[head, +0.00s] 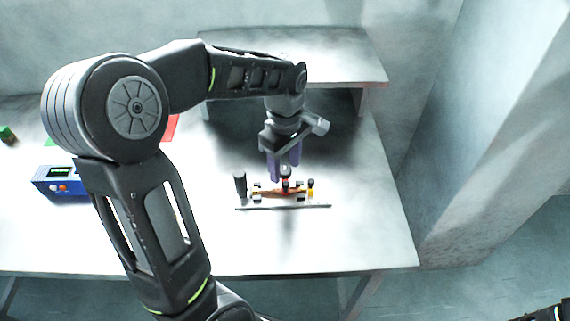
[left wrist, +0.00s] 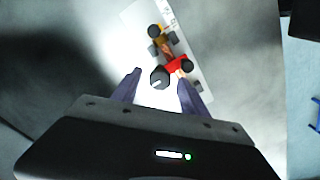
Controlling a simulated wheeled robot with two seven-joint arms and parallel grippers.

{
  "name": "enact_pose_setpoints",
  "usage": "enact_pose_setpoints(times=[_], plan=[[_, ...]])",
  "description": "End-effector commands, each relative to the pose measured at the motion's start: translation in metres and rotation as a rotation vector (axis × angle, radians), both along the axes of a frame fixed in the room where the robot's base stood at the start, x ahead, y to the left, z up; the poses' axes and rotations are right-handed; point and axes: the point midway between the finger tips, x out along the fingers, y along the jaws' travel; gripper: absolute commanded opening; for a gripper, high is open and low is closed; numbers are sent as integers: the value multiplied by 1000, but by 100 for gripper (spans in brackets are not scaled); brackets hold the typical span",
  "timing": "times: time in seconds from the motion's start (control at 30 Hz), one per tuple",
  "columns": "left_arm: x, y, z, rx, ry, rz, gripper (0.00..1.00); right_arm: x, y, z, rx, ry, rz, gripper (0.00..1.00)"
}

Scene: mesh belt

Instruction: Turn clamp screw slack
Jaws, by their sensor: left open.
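A small clamp fixture stands on a thin pale base plate (head: 320,206) on the table, with a brown-orange piece (head: 265,192) across it. A red part with a dark knob (head: 286,171) rises at its middle, a yellow part (head: 310,193) sits at its right end, and a dark upright cylinder (head: 240,184) stands at its left. My left gripper (head: 285,174) points down over the fixture, open. In the left wrist view the dark knob (left wrist: 159,77) appears between the two purple fingertips (left wrist: 160,82); whether they touch it I cannot tell.
A blue box with a small display (head: 60,182) stands at the left of the table. A green block (head: 7,134) lies at the far left. A raised shelf (head: 340,58) is at the back. The table (head: 360,240) is clear right of the fixture and in front.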

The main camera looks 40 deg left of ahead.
Motion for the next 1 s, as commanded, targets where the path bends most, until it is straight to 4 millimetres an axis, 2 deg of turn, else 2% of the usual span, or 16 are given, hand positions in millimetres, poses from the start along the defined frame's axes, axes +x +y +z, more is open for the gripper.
enact_pose_setpoints(times=[0.17,0.5,0.67,1.0], plan=[[1,0,17,0,-5,-1,52,0,0,-1,0,0,0,36],[1,0,69,0,-3,0,52,0,0,-4,0,0,0,36],[0,0,77,0,-2,0,52,0,0,-4,0,0,0,36],[0,0,76,0,-1,0,52,0,0,-4,0,0,0,36]])
